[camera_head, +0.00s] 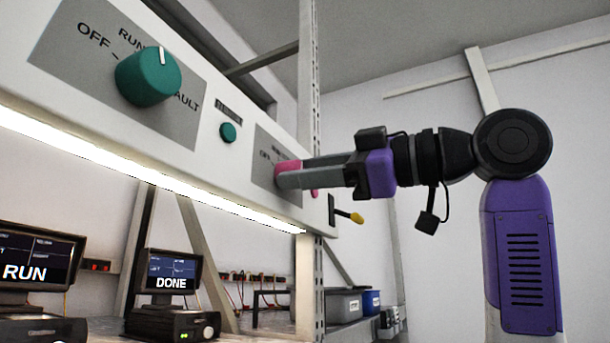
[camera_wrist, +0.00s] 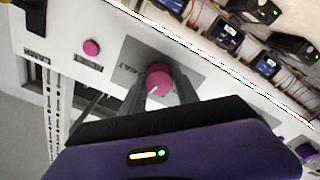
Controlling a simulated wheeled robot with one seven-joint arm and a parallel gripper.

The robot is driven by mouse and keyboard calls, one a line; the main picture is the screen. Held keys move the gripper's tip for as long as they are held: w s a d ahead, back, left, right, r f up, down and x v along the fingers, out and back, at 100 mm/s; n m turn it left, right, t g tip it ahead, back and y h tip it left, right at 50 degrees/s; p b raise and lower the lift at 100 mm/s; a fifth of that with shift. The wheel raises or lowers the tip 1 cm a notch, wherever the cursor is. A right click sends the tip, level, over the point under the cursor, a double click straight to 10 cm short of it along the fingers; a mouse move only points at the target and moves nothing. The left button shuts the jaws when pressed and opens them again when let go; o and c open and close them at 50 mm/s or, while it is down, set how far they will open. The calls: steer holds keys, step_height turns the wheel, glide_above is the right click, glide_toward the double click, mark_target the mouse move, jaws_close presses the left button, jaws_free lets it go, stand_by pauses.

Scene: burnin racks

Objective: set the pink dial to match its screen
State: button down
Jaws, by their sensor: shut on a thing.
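The pink dial (camera_head: 287,170) is on a grey label plate on the white overhead panel. My gripper (camera_head: 283,177) is shut on it, with one finger on each side. In the wrist view the pink dial (camera_wrist: 160,79) sits between the two fingertips, and its white pointer line shows on its face. Most of the plate's lettering is hidden by my fingers. Two screens show in the head view: one reads RUN (camera_head: 28,262) and one reads DONE (camera_head: 172,272). I cannot tell from these frames which screen belongs to the pink dial.
A teal dial (camera_head: 147,77) with OFF, RUN and FAULT marks and a small teal button (camera_head: 228,132) are on the panel, left of my gripper. A pink button (camera_wrist: 91,47) is beside the pink dial. A yellow-tipped lever (camera_head: 357,217) sticks out below my gripper.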

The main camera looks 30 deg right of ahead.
steer(key=shift+f+m, duration=0.1)
steer(key=shift+m, duration=0.5)
steer(key=c, duration=0.9)
jaws_free()
steer(key=b+v, duration=0.2)
steer(key=v, duration=0.6)
steer(key=shift+b, duration=0.4)
